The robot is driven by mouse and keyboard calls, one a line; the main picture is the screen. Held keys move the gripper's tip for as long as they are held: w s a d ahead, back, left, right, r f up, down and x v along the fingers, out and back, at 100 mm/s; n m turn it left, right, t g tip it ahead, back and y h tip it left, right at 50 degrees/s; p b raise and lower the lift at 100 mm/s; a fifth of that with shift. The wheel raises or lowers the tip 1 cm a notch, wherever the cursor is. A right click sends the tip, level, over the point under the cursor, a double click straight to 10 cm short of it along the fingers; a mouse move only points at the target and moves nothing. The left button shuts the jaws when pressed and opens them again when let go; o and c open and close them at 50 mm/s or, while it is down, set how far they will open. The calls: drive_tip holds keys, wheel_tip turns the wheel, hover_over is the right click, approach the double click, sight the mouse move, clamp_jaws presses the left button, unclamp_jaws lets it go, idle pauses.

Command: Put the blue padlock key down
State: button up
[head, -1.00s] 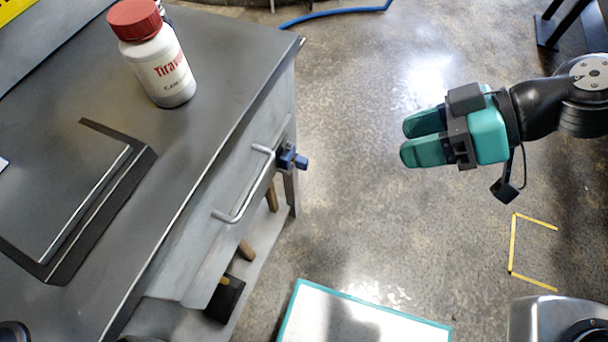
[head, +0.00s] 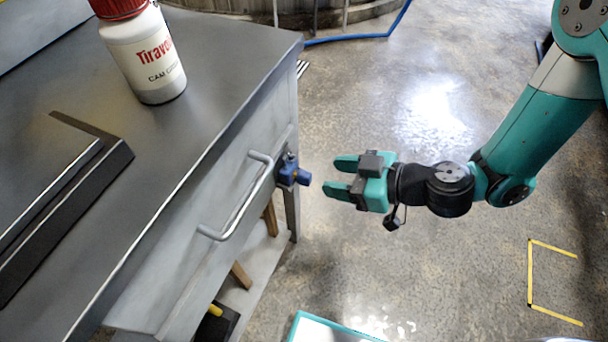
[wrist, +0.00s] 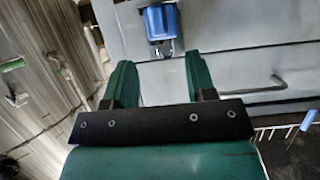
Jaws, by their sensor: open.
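A blue padlock (head: 289,170) hangs on the front of the metal cabinet, right of the drawer handle. A blue piece (head: 304,178) sticks out from it to the right; I cannot tell whether this is the key. My gripper (head: 337,175) is open and empty, pointing left at the padlock with a short gap between them. In the wrist view the blue padlock (wrist: 160,22) shows beyond and between the two open green fingers (wrist: 160,72). No separate key can be made out.
The metal cabinet (head: 225,110) fills the left, with a protruding drawer handle (head: 245,200). A white bottle with a red cap (head: 145,60) stands on top. A teal-edged white panel (head: 325,330) is low in front. The floor around my arm is open.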

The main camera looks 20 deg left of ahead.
sight(306, 174)
drive_tip(key=x, duration=0.6)
drive_tip(key=shift+a+f, duration=0.2)
drive_tip(key=shift+a, duration=0.15)
clamp_jaws()
